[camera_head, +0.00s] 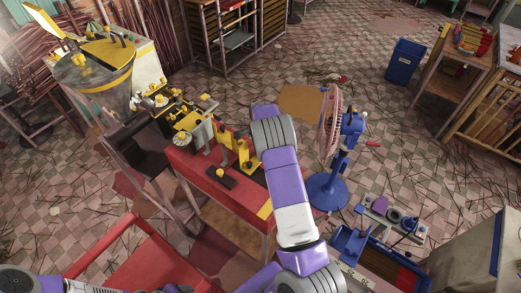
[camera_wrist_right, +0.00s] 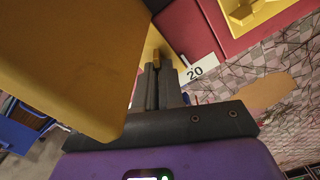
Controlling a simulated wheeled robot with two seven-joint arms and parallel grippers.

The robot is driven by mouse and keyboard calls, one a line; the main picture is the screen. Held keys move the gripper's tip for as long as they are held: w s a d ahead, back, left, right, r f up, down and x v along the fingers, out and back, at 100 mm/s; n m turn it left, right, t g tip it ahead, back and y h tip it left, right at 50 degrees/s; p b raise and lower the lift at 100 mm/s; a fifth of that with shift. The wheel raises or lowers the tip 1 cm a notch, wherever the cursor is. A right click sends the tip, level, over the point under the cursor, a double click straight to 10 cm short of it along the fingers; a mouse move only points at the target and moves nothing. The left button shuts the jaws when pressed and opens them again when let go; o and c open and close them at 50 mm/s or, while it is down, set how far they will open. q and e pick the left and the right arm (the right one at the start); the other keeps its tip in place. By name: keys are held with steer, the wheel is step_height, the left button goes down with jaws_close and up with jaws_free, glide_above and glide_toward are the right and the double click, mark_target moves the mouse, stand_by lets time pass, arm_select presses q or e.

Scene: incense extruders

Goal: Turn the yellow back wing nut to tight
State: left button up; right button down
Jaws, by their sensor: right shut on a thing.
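In the right wrist view my right gripper (camera_wrist_right: 160,72) is shut, its two dark fingers close together. A small yellow piece (camera_wrist_right: 156,59), which looks like the yellow wing nut, shows at the fingertips; most of it is hidden. A large yellow plate (camera_wrist_right: 70,50) fills the left of that view, close to the camera. In the head view my right arm reaches over the red workbench (camera_head: 205,172), and its own forearm hides the right gripper and the nut. Only links of my left arm show at the bottom left; the left gripper is out of view.
A white label marked 20 (camera_wrist_right: 197,70) is beside the fingers on a red surface. A yellow bracket (camera_head: 240,150) stands on the red bench. A red and blue fan (camera_head: 330,150) stands close to the right of my arm. A blue bin (camera_head: 405,61) is farther back.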

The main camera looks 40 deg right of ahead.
steer(key=m, duration=0.5)
steer(key=shift+p, duration=0.3)
steer(key=m, duration=0.5)
steer(key=shift+p, duration=0.3)
steer(key=shift+m, duration=0.3)
steer(key=c, duration=1.3)
jaws_free()
steer(key=shift+o, duration=0.2)
steer(key=shift+r, duration=3.8)
steer(key=shift+o, duration=0.2)
